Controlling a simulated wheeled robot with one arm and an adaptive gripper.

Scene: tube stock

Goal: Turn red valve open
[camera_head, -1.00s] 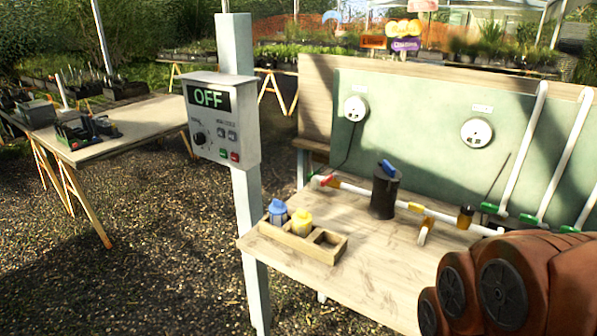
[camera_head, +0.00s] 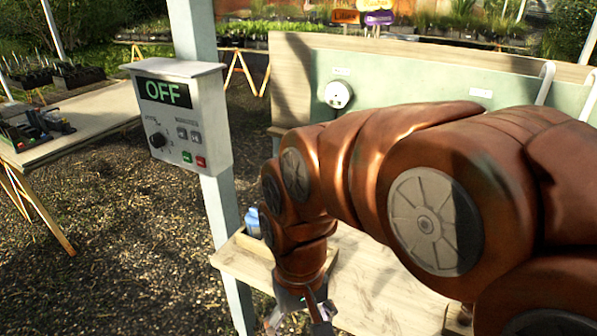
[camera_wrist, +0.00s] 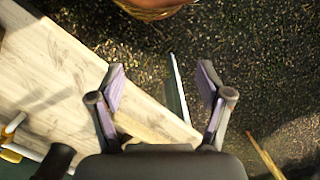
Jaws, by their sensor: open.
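The red valve is not visible now; my arm covers that part of the bench in the head view. My gripper (camera_head: 300,318) hangs pointing down near the front of the workbench (camera_head: 365,285). In the wrist view my gripper (camera_wrist: 160,88) has its two purple-padded fingers wide apart with nothing between them. A corner of the wooden bench (camera_wrist: 60,80) lies below and to the left of the fingers. A white pipe with a yellow fitting (camera_wrist: 11,154) shows at the lower left, partly cut off, beside a black cylinder (camera_wrist: 55,162).
A grey control box (camera_head: 180,115) reading OFF is mounted on a post (camera_head: 194,30) left of my arm. A wooden caddy (camera_head: 252,246) with a blue-topped bottle (camera_head: 252,222) is partly hidden behind my arm. Another table (camera_head: 85,118) stands at the left.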

